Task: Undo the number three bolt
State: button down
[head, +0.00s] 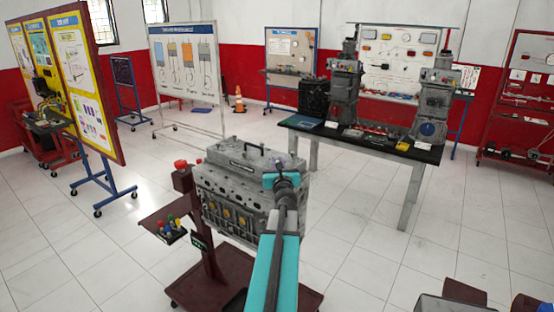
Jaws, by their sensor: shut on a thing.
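The grey engine block (240,195) sits on a dark red stand (212,262) in the middle of the head view. My arm reaches up from the bottom edge, and my gripper (289,163) is at the top right end of the engine. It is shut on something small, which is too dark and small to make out. The arm's wrist and teal links hide the right end of the engine. The number three bolt cannot be told apart at this size.
A side tray (158,222) with small coloured pieces juts left from the stand, below a red knob (181,164). A black-topped table (375,142) with engine parts stands behind right. Display boards (185,65) line the room. Open tiled floor lies left and right.

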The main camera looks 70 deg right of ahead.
jog(key=shift+d+r+n+t+y, duration=0.1)
jog(key=shift+d+n+t+y, duration=0.05)
jog(key=shift+n+t+y, duration=1.55)
jog(key=n+t+y, duration=0.2)
jog(key=t, duration=0.1)
jog(key=shift+w+t+b, duration=0.1)
jog(key=shift+t+b, duration=0.2)
jog(key=shift+b, duration=0.1)
jog(key=n+t+y, duration=0.1)
jog(key=y, duration=0.1)
jog(key=shift+n+y, duration=0.3)
jog(key=shift+n, duration=0.1)
jog(key=shift+n+t+y+b, duration=0.4)
jog(key=shift+n+y, duration=0.1)
jog(key=shift+y, duration=0.2)
jog(key=shift+a+y, duration=0.2)
jog(key=shift+y, duration=0.1)
jog(key=c, duration=1.7)
grip_release()
jog(key=shift+w, duration=0.15)
